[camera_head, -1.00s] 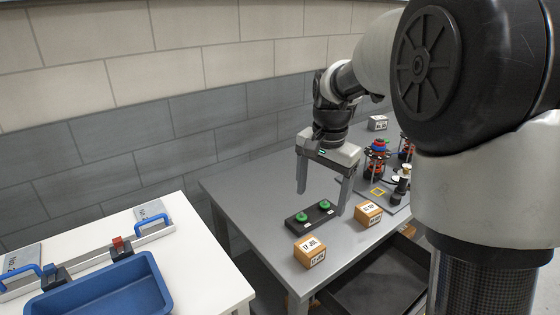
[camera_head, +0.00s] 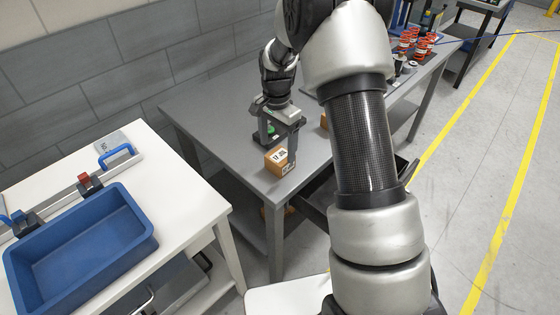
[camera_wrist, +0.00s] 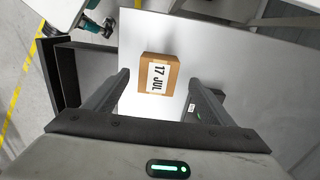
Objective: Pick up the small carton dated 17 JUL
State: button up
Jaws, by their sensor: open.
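The small carton dated 17 JUL (camera_head: 279,161) is an orange-brown box with a white label, standing near the front edge of the grey table (camera_head: 215,110). In the wrist view the carton (camera_wrist: 158,74) lies ahead of the fingertips, roughly centred between them, with 17 JUL readable on its top. My gripper (camera_head: 279,136) is open and empty, above and just behind the carton. In the wrist view its two fingers (camera_wrist: 158,80) stand apart on either side, and I see no contact with the carton.
A dark block with green knobs (camera_head: 266,138) is partly hidden behind my gripper. Another carton (camera_head: 323,121) is mostly hidden by my arm. A blue bin (camera_head: 80,250) sits on the white table at left. Red-and-black items (camera_head: 415,43) stand at the far end.

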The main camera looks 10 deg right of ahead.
aim_at(280, 155)
jog(key=shift+w+d+f+p, duration=0.1)
jog(key=shift+d+f+p, duration=0.1)
jog(key=shift+f, duration=1.25)
jog(key=shift+d+f+p, duration=0.1)
jog(key=shift+d+f, duration=0.1)
jog(key=shift+f, duration=1.2)
jog(key=c, duration=1.4)
